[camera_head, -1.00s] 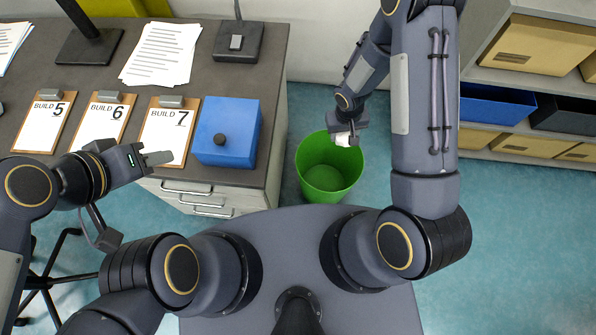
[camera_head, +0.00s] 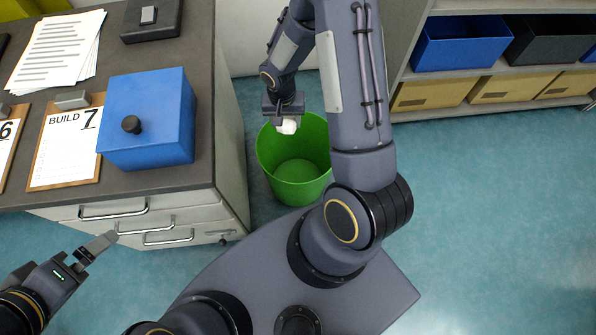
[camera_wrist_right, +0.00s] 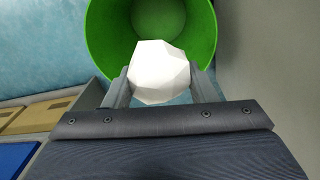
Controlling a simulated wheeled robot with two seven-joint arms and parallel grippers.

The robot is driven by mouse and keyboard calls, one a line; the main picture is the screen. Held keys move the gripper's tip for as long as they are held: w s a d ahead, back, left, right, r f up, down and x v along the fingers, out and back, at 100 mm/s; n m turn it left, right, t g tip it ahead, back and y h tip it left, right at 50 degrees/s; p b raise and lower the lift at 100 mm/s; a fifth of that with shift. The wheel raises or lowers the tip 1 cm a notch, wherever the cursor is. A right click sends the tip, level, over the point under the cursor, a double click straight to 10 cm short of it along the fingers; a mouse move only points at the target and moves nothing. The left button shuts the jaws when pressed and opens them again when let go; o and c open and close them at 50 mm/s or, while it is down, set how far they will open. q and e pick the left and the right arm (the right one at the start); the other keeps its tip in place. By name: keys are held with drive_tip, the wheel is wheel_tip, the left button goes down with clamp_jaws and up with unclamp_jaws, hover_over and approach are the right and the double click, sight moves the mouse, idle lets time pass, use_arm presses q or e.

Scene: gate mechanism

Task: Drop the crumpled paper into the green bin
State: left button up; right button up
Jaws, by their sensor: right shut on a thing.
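The crumpled paper (camera_head: 287,126) is a small white ball held by my right gripper (camera_head: 286,120) at the near side of the arm's end. In the right wrist view the paper (camera_wrist_right: 160,73) sits between the two fingers of my right gripper (camera_wrist_right: 161,86), which is shut on it. The green bin (camera_head: 318,176) stands on the floor, open at the top and seemingly empty. The paper shows over the bin's upper rim in the head view. In the wrist view the bin (camera_wrist_right: 101,42) lies beyond the paper. My left gripper (camera_head: 98,246) is at the lower left, holding nothing visible; its finger gap is unclear.
A desk with drawers (camera_head: 200,200) stands left of the bin, carrying a blue box (camera_head: 150,105) and a clipboard marked BUILD 7 (camera_head: 62,160). A shelf with bins and cartons (camera_head: 500,78) is at the right. Blue floor (camera_head: 490,190) is clear at the right.

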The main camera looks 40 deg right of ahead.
drive_tip(key=d+f+m+b, duration=0.2)
drive_tip(key=f+b, duration=0.6)
drive_tip(key=s+d+f+m+b, duration=0.1)
drive_tip(key=d+f+m+b, duration=0.1)
drive_tip(key=f+b, duration=0.6)
drive_tip(key=shift+d+f+b, duration=0.35)
drive_tip(key=shift+d+f, duration=0.15)
drive_tip(key=shift+d, duration=0.25)
drive_tip(key=shift+s, duration=0.1)
drive_tip(key=o, duration=1)
drive_tip(key=shift+o, duration=0.2)
drive_tip(key=shift+r, duration=0.1)
wheel_tip(320, 180, up, 8)
drive_tip(key=p, duration=0.3)
drive_tip(key=shift+a, duration=0.1)
